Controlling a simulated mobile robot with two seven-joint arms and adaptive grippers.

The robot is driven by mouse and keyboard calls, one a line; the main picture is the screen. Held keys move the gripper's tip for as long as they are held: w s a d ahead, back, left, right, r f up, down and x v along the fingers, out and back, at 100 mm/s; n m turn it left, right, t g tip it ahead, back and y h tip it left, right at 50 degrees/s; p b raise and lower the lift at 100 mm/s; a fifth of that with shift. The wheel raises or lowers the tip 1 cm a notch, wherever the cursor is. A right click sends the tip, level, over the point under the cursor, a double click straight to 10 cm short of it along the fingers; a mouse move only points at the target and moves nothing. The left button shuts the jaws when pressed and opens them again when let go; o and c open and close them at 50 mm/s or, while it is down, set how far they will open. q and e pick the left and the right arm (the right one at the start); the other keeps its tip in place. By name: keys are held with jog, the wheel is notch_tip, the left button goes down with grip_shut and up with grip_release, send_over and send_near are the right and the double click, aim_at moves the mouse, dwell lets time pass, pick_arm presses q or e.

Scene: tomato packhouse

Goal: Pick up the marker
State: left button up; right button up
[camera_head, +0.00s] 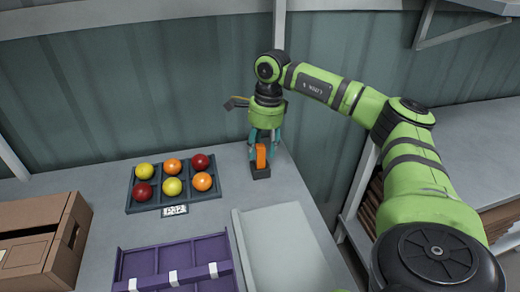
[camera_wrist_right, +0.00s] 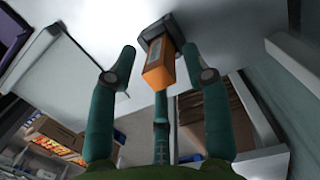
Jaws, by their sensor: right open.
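The marker (camera_head: 261,156) is a chunky orange block standing upright in a small dark holder (camera_head: 261,172) near the table's back right corner. In the right wrist view the marker (camera_wrist_right: 158,68) points toward the camera, with the dark holder (camera_wrist_right: 160,27) behind it. My right gripper (camera_head: 264,147) is above the holder, with its teal fingers open around the marker. In the right wrist view its fingers (camera_wrist_right: 158,62) stand on either side with visible gaps, and a third finger is below. My left gripper is not in view.
A dark tray (camera_head: 157,209) of red, orange and yellow tomatoes lies left of the holder. A purple divided crate (camera_head: 178,246) and a pale tray (camera_head: 240,238) are nearer. A cardboard box (camera_head: 65,262) is at left. The wall is close behind.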

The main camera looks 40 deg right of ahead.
grip_shut()
jog(key=shift+r, duration=0.7)
notch_tip(320, 180, up, 3)
jog(key=shift+f, duration=0.1)
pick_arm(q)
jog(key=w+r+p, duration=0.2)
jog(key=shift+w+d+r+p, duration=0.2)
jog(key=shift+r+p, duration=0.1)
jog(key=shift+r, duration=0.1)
pick_arm(e)
jog(key=s+d+r, duration=0.1)
jog(key=s+r, duration=1)
jog(key=r, duration=0.1)
jog(key=shift+s+d, duration=0.25)
jog(key=shift+s, duration=0.05)
jog(key=shift+f, duration=0.1)
